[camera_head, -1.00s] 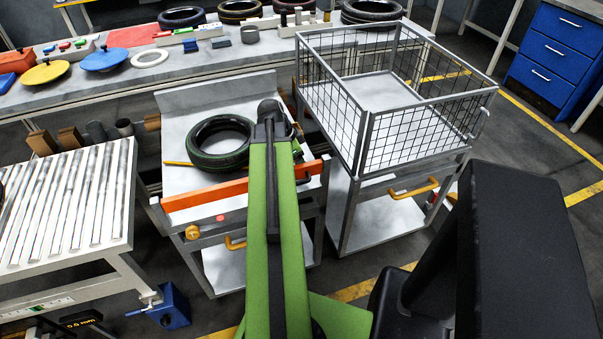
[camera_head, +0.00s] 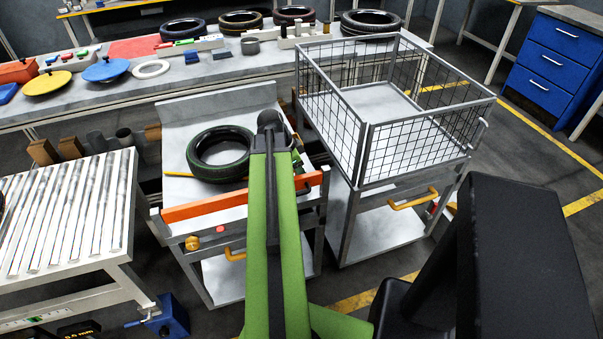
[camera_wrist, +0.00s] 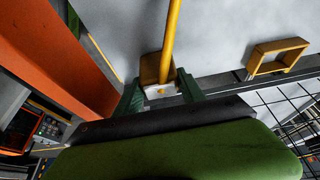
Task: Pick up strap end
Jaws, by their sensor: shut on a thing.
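In the wrist view, the strap end (camera_wrist: 150,68) is a brownish-yellow block with a pale plate at its near side. A yellow strap (camera_wrist: 172,28) runs up from it. The two green fingers of my gripper (camera_wrist: 159,88) stand on either side of the block, shut on it. In the head view, my green arm hides the gripper and the strap end. A short yellow piece (camera_head: 176,174) shows left of the tyre. The black tyre (camera_head: 221,154) with a green line lies flat on the grey cart top (camera_head: 185,127).
An orange bar (camera_head: 190,211) runs along the cart's front edge. A wire-mesh basket cart (camera_head: 368,160) stands close on the right. A roller conveyor (camera_head: 60,215) is at the left. A long bench (camera_head: 200,75) with tyres and parts lies behind.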

